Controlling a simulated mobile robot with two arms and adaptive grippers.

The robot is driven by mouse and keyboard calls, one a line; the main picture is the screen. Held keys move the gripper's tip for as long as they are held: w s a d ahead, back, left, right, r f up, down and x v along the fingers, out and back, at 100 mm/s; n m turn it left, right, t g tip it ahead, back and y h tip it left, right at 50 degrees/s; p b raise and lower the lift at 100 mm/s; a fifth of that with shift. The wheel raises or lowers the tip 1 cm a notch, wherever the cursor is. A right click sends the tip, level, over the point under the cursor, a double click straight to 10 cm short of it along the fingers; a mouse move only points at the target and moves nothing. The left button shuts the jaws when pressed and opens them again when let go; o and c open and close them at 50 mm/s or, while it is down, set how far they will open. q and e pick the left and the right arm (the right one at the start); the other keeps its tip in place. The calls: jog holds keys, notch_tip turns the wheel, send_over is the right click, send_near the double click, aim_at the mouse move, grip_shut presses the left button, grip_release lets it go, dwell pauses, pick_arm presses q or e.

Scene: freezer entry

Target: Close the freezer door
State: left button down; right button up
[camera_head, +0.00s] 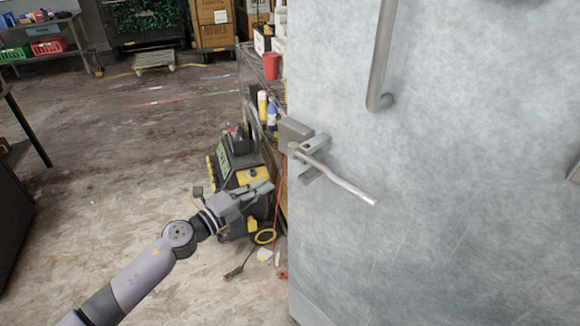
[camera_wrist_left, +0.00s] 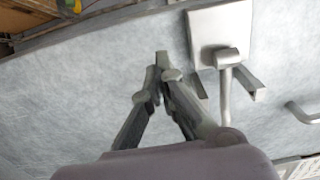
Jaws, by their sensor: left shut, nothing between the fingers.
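The freezer door (camera_head: 450,200) is a large grey, mottled metal panel filling the right half of the head view. A latch with a slanting metal lever (camera_head: 340,180) sits near its left edge, and a vertical bar handle (camera_head: 381,55) is above it. My left gripper (camera_head: 268,187) is shut and empty, left of the door's edge and below the latch. In the left wrist view the closed fingertips (camera_wrist_left: 161,62) show in front of the door face (camera_wrist_left: 100,60), beside the latch plate (camera_wrist_left: 220,35). Whether they touch the door cannot be told. My right gripper is not in view.
A black and yellow machine (camera_head: 235,165) stands behind my left gripper, with a red cable on the floor. A wire shelf with bottles (camera_head: 262,105) stands behind the door's edge. The floor (camera_head: 130,160) to the left is mostly clear. Cardboard boxes (camera_head: 212,22) stand far back.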

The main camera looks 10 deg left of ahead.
aim_at(297, 165)
pick_arm(q)
jog(key=p+x, duration=0.1)
jog(key=x, duration=0.9)
jog(key=shift+w, duration=0.15)
